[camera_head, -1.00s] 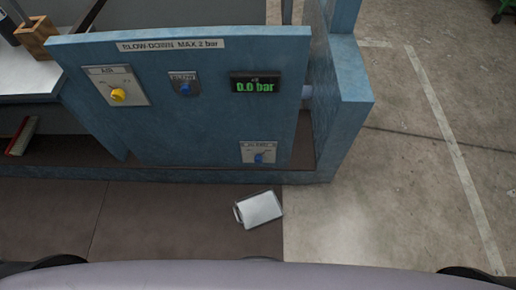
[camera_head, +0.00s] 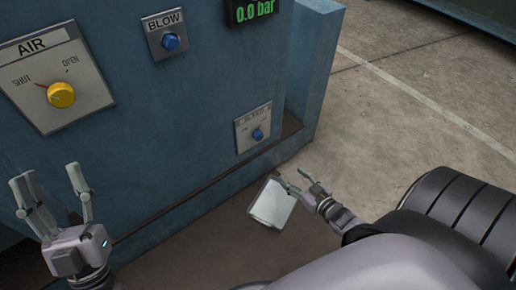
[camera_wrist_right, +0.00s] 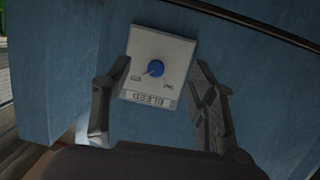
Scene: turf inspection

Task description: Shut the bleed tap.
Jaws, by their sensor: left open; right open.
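The bleed tap is a small blue knob (camera_head: 257,134) on a pale plate (camera_head: 246,142) low on the blue panel, near its right end. In the right wrist view the knob (camera_wrist_right: 155,69) sits on its plate marked BLEED, which appears upside down, between my open fingers and beyond them. My right gripper (camera_head: 301,184) is open and empty, apart from the knob, below and to its right in the head view. My left gripper (camera_head: 52,200) is open and empty in front of the panel at the lower left. Which way the knob's pointer is set is too small to tell.
A yellow AIR knob (camera_head: 61,94) points toward SHUT. A blue BLOW button (camera_head: 170,41) and a display reading 0.0 bar (camera_head: 254,9) are on the panel. A pale clipboard-like object (camera_head: 271,204) lies on the floor below. Open concrete floor lies to the right.

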